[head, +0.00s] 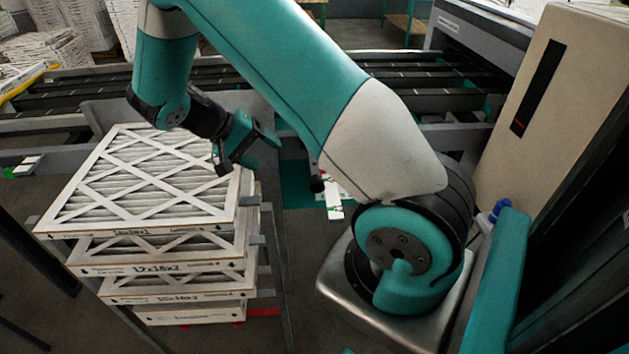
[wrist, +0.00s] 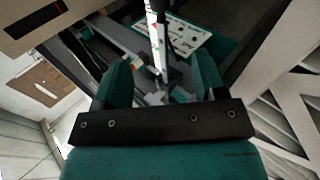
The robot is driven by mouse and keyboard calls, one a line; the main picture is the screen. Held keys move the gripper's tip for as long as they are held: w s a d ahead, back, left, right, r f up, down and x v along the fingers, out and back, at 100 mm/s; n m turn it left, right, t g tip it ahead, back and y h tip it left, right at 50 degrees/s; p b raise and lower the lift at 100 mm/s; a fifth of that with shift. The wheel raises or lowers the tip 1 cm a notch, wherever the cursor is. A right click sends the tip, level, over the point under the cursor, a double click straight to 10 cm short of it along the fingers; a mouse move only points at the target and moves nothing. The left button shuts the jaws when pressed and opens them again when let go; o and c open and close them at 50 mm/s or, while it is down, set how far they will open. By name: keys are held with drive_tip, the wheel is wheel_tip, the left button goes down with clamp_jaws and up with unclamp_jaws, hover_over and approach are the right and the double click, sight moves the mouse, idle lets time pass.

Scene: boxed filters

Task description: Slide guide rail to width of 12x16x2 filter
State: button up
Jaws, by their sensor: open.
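A stack of white-framed pleated filters (head: 150,180) stands at the left in the head view. One filter near the top of the stack carries a 12x16x2 label (head: 160,269) on its front edge. Beyond the fingers is an upright thin rod with a dark upper part (wrist: 160,35). I cannot tell whether it is the guide rail.
A conveyor with dark slats (head: 420,95) runs across the back. A beige cabinet (head: 550,100) stands at the right. A white printed card (wrist: 188,38) lies on a teal surface. More filter stacks (head: 45,55) are at the back left.

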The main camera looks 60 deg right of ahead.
sight(312, 182)
drive_tip(key=p+x, duration=0.3)
drive_tip(key=x, duration=1.3)
drive_tip(key=shift+s+d+f+p, duration=0.15)
drive_tip(key=shift+f+p, duration=0.2)
drive_tip(key=shift+c, duration=0.5)
clamp_jaws()
drive_tip(key=s+a, duration=0.2)
drive_tip(key=a, duration=0.1)
drive_tip(key=shift+s+a, duration=0.2)
drive_tip(key=shift+s, duration=0.2)
drive_tip(key=shift+o, duration=0.5)
unclamp_jaws()
drive_tip(key=b+v, duration=0.3)
drive_tip(key=v, duration=1.4)
drive_tip(key=shift+r+b, duration=0.25)
drive_tip(key=shift+b, duration=0.15)
